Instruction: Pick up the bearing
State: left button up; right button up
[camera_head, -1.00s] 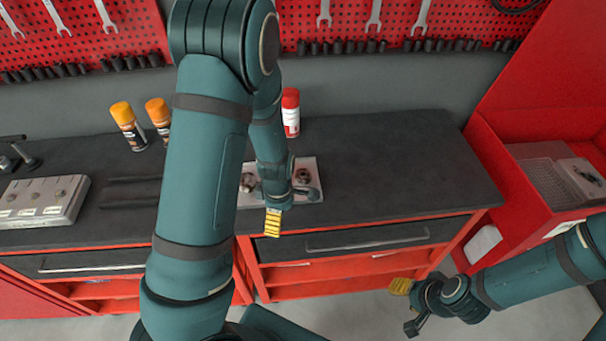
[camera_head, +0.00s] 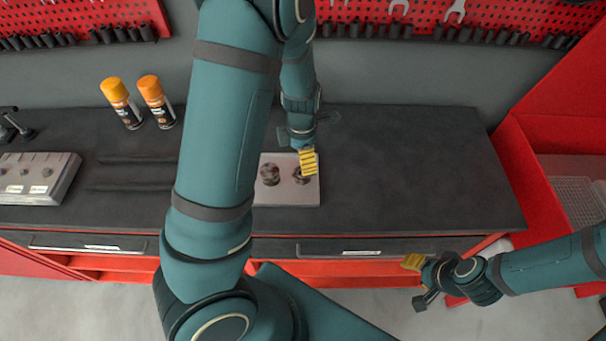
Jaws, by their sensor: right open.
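A light metal plate (camera_head: 310,197) lies on the dark workbench and bears two dark round metal parts, a left one (camera_head: 270,174) and a right one (camera_head: 301,175). I cannot tell which of them is the bearing. My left gripper (camera_head: 308,162) is over the plate's back right, with a yellow finger pad overlapping the right part in the picture. Whether it touches is unclear, and its opening does not show. My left arm hides the plate's left side. My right gripper (camera_head: 417,282) is open and empty, in front of the bench at the right.
The workbench top (camera_head: 420,170) is clear to the right of the plate. Two orange-capped spray cans (camera_head: 122,104) (camera_head: 157,102) stand at the back left. A grey block with knobs (camera_head: 38,178) lies at the far left. A red cabinet (camera_head: 535,175) bounds the right.

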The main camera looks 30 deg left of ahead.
pick_arm(q)
notch_tip(320, 180, down, 9)
jog(key=shift+w+r+b, duration=0.1)
jog(key=shift+w+b, duration=0.05)
jog(key=shift+b, duration=0.4)
jog(key=c, duration=1.4)
